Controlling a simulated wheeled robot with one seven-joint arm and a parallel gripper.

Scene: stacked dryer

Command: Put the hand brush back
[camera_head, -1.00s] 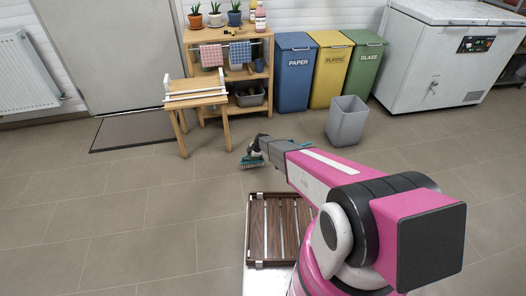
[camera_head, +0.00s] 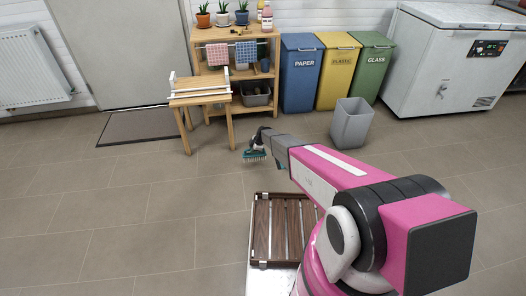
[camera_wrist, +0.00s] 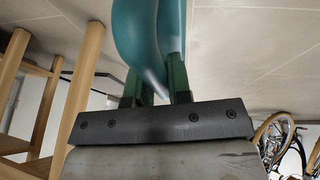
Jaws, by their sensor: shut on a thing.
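The teal hand brush (camera_head: 255,155) is at the end of my arm in the head view, bristles downward, above the floor. My gripper (camera_head: 262,140) is shut on it. In the wrist view the smooth teal handle (camera_wrist: 145,40) rises between the two green fingers of my gripper (camera_wrist: 160,85). The brush head is out of sight in the wrist view.
A small wooden table (camera_head: 196,98) with a white rack stands just beyond the brush. Recycling bins (camera_head: 300,85) and a grey bucket (camera_head: 352,124) stand right. Floor between is clear.

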